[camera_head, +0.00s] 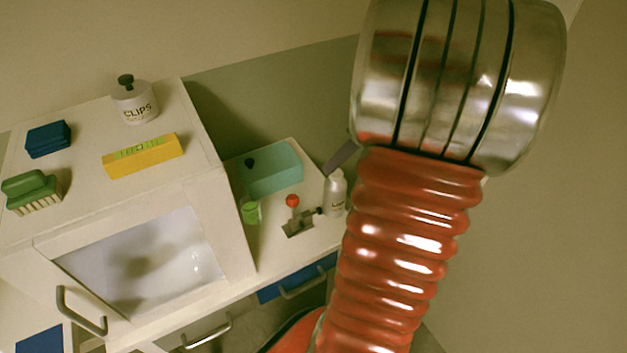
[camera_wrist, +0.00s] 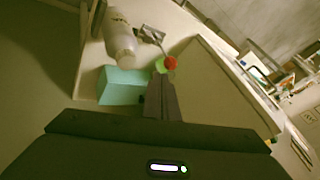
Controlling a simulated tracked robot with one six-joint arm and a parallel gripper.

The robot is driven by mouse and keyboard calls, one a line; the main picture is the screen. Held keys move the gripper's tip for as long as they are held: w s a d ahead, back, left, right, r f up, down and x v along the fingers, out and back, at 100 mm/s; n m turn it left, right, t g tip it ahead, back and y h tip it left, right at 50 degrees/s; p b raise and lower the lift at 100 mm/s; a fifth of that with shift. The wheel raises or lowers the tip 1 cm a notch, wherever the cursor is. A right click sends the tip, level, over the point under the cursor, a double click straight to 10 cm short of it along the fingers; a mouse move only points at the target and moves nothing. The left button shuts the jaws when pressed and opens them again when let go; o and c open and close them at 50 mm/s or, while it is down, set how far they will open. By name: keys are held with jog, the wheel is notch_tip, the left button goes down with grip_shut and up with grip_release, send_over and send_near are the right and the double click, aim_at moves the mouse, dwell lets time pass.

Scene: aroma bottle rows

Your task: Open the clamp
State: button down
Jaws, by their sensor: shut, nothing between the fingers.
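The clamp (camera_head: 299,224) is a small metal toggle clamp with a red ball on its lever and a dark tip at its right side. It stands on the white worktop (camera_head: 268,258) right of the cabinet. In the wrist view the clamp's red ball (camera_wrist: 170,63) shows just beyond the fingertips, and its metal base lies behind. My gripper (camera_wrist: 161,78) is shut and empty, its fingers together. In the head view only a dark finger (camera_head: 341,157) shows, above and behind the clamp; my arm hides the rest. I cannot tell the exact gap.
A white bottle (camera_head: 336,194) stands right of the clamp. A teal box (camera_head: 272,168) stands behind it, and a green cup (camera_head: 250,212) stands to its left. The white glass-fronted cabinet (camera_head: 232,235) rises at left, with a yellow level (camera_head: 142,156), brush, blue block and clips jar on top.

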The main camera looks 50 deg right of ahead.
aim_at(293, 208)
jog(key=x, duration=1)
